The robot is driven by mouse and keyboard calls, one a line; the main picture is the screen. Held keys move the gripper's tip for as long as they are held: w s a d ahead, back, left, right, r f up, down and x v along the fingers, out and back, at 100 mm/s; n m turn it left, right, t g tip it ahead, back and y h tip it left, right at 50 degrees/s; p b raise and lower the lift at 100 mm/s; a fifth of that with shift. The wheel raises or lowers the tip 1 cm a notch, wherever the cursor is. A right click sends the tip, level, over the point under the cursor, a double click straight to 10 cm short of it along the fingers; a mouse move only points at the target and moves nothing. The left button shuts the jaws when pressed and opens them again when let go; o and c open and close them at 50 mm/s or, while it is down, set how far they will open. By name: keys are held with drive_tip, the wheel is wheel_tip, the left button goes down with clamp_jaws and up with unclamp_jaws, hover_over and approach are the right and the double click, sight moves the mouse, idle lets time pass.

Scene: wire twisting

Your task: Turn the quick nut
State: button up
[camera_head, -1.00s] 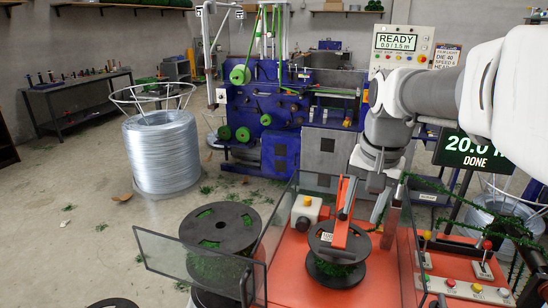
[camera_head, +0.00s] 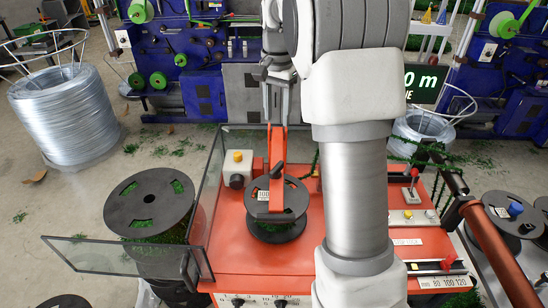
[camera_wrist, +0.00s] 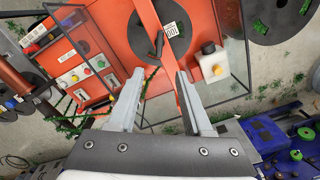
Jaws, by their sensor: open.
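An orange arm (camera_head: 277,160) reaches over the spool's top, beside a white tag marked 100 (camera_wrist: 171,29). My gripper (camera_head: 277,118) is open and empty, above the far end of the orange arm. In the wrist view, my gripper's two fingers (camera_wrist: 160,76) stand apart, with the orange arm showing between them, close to the right finger.
Clear guard panels (camera_head: 207,205) edge the machine's left side. Another large spool (camera_head: 150,203) is outside the guard. A red-knobbed lever (camera_head: 413,184) and buttons lie to the right.

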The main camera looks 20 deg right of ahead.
sight(277, 166)
wheel_tip(277, 166, down, 17)
drive_tip(key=shift+s+p, duration=0.1)
drive_tip(key=shift+p, duration=0.35)
clamp_jaws()
